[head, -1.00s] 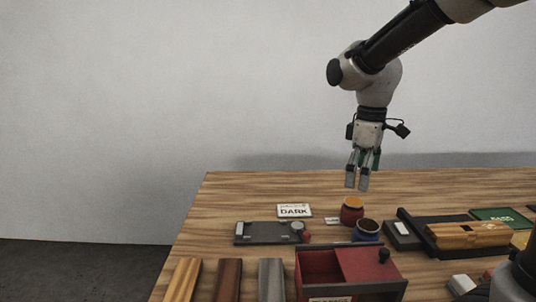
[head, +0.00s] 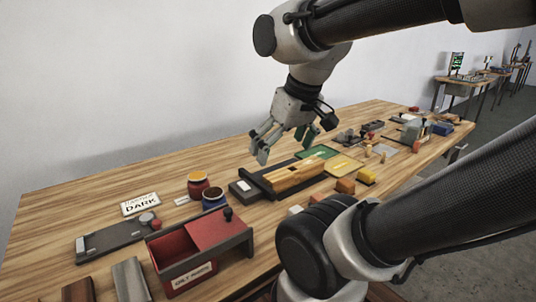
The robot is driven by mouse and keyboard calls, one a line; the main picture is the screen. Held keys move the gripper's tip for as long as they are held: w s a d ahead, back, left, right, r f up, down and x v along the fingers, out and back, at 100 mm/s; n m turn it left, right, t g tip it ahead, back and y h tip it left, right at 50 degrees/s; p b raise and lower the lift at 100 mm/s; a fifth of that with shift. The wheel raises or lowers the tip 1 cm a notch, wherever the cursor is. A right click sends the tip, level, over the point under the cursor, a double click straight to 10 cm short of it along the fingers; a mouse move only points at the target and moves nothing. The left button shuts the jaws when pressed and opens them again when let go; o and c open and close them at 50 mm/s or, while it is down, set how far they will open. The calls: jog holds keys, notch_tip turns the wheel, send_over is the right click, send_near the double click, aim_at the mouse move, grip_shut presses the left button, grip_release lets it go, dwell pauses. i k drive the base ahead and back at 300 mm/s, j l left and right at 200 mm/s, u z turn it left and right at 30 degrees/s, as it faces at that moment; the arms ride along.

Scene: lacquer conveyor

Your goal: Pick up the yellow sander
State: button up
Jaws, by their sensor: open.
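A small yellow block-like thing (head: 366,177), probably the yellow sander, lies on the wooden table right of the wood piece on the dark conveyor. It is small in the head view and its details cannot be made out. My gripper (head: 264,150) is open and empty, above the table near the back end of the conveyor. It is apart from the yellow thing and to its left.
The dark conveyor (head: 247,188) bears a wood piece (head: 293,175). An orange-brown block (head: 345,187) sits beside the yellow thing. Red and blue jars (head: 198,185), a red box (head: 168,257) and a DARK sign (head: 141,204) stand left. My arm hides the front right.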

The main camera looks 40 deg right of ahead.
aim_at(367, 176)
jog(key=k+z, duration=0.1)
jog(key=z, duration=0.4)
jog(key=l+z, duration=0.15)
jog(key=z, duration=0.35)
jog(key=k+l+z, duration=0.1)
jog(key=z, duration=0.4)
